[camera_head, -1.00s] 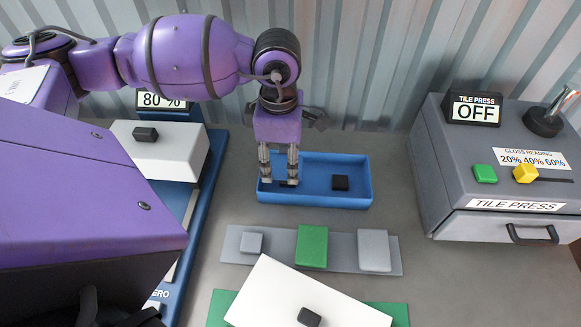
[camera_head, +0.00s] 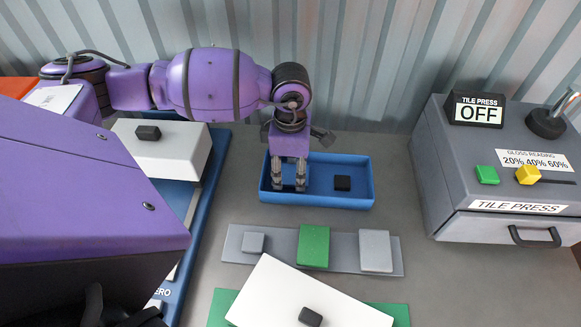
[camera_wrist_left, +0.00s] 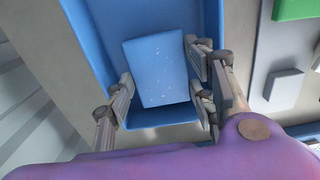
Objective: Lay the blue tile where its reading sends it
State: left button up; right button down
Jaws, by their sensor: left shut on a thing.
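My left gripper (camera_head: 288,186) points down into the left part of a shallow blue tray (camera_head: 315,201). In the left wrist view its fingers (camera_wrist_left: 161,98) are shut on the sides of a pale-speckled blue tile (camera_wrist_left: 156,68). The head view does not clearly show the tile. Whether it touches the tray floor I cannot tell. The tile press (camera_head: 500,225), a grey box at the right, has an OFF sign (camera_head: 478,110) and a gloss reading label with 20%, 40% and 60%. My right gripper is not in view.
In front is a grey strip (camera_head: 342,252) with grey and green tiles. A white board (camera_head: 275,295) with a black knob lies nearer. A white knobbed box (camera_head: 180,155) stands left. Corrugated wall is behind.

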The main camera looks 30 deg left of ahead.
aim_at(290, 174)
pick_arm(q)
jog(key=o, duration=1.3)
jog(key=shift+f, duration=0.1)
notch_tip(290, 174, up, 12)
jog(key=shift+r, duration=0.2)
